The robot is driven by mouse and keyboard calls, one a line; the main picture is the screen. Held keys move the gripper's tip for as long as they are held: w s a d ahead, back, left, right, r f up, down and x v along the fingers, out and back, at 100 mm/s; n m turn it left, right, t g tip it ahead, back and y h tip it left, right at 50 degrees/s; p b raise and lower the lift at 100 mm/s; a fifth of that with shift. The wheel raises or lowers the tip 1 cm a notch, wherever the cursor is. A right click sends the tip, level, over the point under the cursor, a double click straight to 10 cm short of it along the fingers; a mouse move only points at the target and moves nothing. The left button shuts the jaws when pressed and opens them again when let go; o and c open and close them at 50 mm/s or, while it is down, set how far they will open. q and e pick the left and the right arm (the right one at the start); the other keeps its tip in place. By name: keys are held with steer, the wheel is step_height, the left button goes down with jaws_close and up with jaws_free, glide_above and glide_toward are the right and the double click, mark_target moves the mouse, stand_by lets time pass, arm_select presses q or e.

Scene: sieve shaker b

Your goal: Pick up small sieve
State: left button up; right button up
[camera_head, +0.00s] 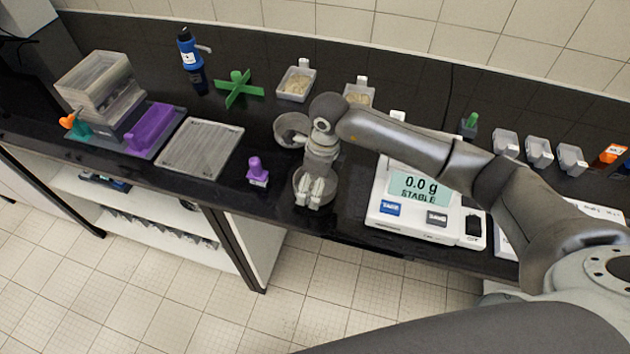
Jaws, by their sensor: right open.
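Two round grey dishes stand on the black bench, and either could be the small sieve; I cannot tell which from their look. One dish (284,131) is farther back, partly hidden by my right arm. The other dish (298,178) is nearer the front edge, under my right gripper. My right gripper (315,195) points down over this front dish with its pale fingers apart. The fingers overlap the dish in the picture, and I cannot tell whether they touch it. My left gripper is not in view.
A balance (400,222) reading 0.0 g stands right of the gripper. A purple stamp-like piece (256,175), a flat grey tray (200,147) and a purple block with stacked clear boxes (97,85) are left. Small sample trays (296,84) stand behind.

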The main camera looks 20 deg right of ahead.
steer(key=shift+f, duration=0.2)
steer(key=c, duration=0.8)
steer(key=shift+r, duration=0.1)
